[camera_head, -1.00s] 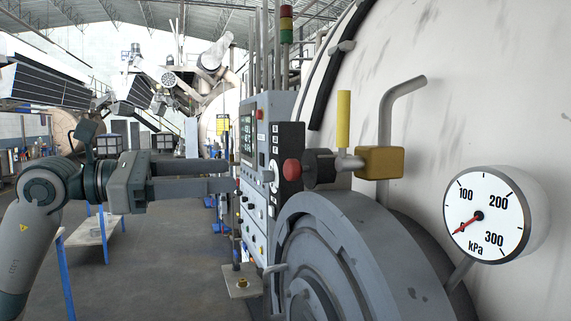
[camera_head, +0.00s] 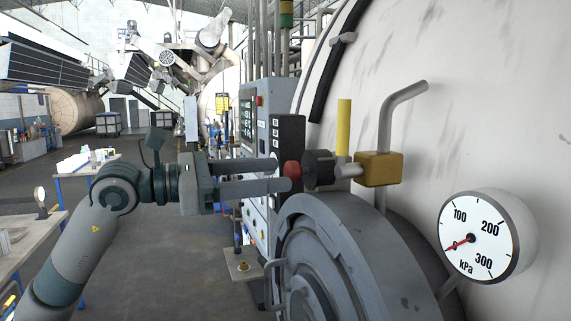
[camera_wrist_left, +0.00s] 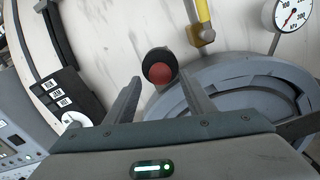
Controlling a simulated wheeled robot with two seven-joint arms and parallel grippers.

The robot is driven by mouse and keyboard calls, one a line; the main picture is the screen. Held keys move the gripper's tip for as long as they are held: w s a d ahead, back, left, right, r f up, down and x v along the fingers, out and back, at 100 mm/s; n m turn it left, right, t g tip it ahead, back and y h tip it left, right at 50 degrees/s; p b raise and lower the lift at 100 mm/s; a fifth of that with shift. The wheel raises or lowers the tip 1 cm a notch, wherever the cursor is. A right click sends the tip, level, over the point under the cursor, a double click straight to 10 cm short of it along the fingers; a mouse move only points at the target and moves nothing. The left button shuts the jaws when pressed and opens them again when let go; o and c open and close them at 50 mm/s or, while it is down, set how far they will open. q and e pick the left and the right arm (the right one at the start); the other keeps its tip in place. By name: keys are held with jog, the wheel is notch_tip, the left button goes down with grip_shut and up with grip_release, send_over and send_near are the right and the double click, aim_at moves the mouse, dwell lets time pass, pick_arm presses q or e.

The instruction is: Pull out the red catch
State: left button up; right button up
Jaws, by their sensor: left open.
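The red catch (camera_head: 293,171) is a round red knob on the end of a black cylinder (camera_head: 319,169), which joins a pipe fitting on the big pale vessel. My left gripper (camera_head: 283,174) comes in from the left with its two fingers apart. Its fingertips are right by the red catch. In the left wrist view the red catch (camera_wrist_left: 160,73) lies between the lines of the two open fingers, around or just beyond their tips; I cannot tell if they touch it. My right gripper is not in view.
A yellow handle (camera_head: 343,127) and a brass-coloured block (camera_head: 379,168) sit right of the catch. A round grey door (camera_head: 330,250) is below, and a pressure gauge (camera_head: 475,236) is at right. A control panel (camera_head: 250,130) stands behind the fingers.

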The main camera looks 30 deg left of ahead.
aim_at(285, 175)
pick_arm(q)
jog(key=p+x, duration=0.1)
jog(key=x, duration=0.2)
jog(key=shift+r, duration=0.15)
jog(key=shift+w+d, duration=0.25)
jog(key=shift+w, duration=0.05)
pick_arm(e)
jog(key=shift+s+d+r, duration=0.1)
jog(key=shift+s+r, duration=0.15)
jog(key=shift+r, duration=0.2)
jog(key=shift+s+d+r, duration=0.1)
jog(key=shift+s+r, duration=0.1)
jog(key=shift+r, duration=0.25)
pick_arm(q)
grip_shut()
jog(key=shift+s+a+f+b, duration=0.25)
jog(key=shift+f+b, duration=0.05)
jog(key=shift+b+v, duration=0.9)
jog(key=shift+v, duration=0.05)
jog(key=shift+d+r, duration=0.1)
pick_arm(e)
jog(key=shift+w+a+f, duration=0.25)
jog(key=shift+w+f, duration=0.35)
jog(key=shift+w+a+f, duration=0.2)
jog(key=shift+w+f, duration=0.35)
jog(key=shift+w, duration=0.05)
